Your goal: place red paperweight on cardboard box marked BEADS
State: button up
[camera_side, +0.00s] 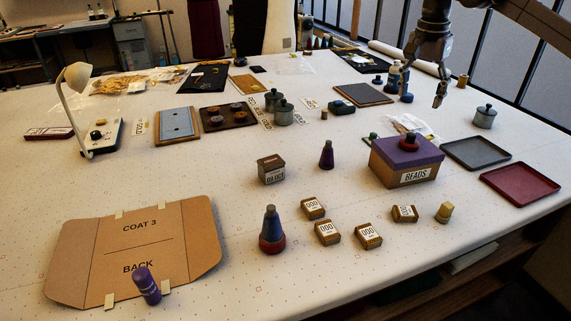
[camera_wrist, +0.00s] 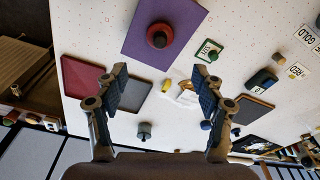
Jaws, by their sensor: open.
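The cardboard box marked BEADS (camera_side: 405,176) stands on the table right of centre, with a flat purple top that also shows in the wrist view (camera_wrist: 185,22). The red paperweight (camera_side: 410,141), a round red disc with a dark knob, sits upright on that purple top. In the wrist view the paperweight (camera_wrist: 160,36) lies near the middle of the purple surface. My gripper (camera_side: 422,97) is open and empty, above the table behind the box and apart from it. In the wrist view both fingers (camera_wrist: 160,76) are spread, with nothing between them touching.
A grey tray (camera_side: 476,153) and a dark red tray (camera_side: 520,186) lie right of the box. Several small labelled boxes (camera_side: 327,232) and a blue cone with a red base (camera_side: 271,232) stand in front. A metal pot (camera_side: 485,117) stands at the right.

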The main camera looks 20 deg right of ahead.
jog(key=s+a+f+n+t, duration=0.1)
jog(key=s+a+n+t, duration=0.1)
jog(key=s+n, duration=0.3)
jog(key=s+a+f+n+t, duration=0.1)
jog(key=s+f+n+t, duration=0.1)
jog(key=s, duration=0.6)
jog(key=s+f+n, duration=0.2)
jog(key=s+f, duration=0.1)
jog(key=s, duration=0.1)
jog(key=s+a+f+n+t, duration=0.1)
jog(key=s+f+n, duration=0.1)
jog(key=s+f, duration=0.1)
jog(key=s+f+n+t+y, duration=0.1)
jog(key=s+f+n, duration=0.1)
jog(key=s+f, duration=0.2)
jog(key=shift+s+a+f, duration=0.35)
jog(key=shift+f, duration=0.15)
jog(key=shift+s+f+t, duration=0.3)
jog(key=shift+f, duration=0.15)
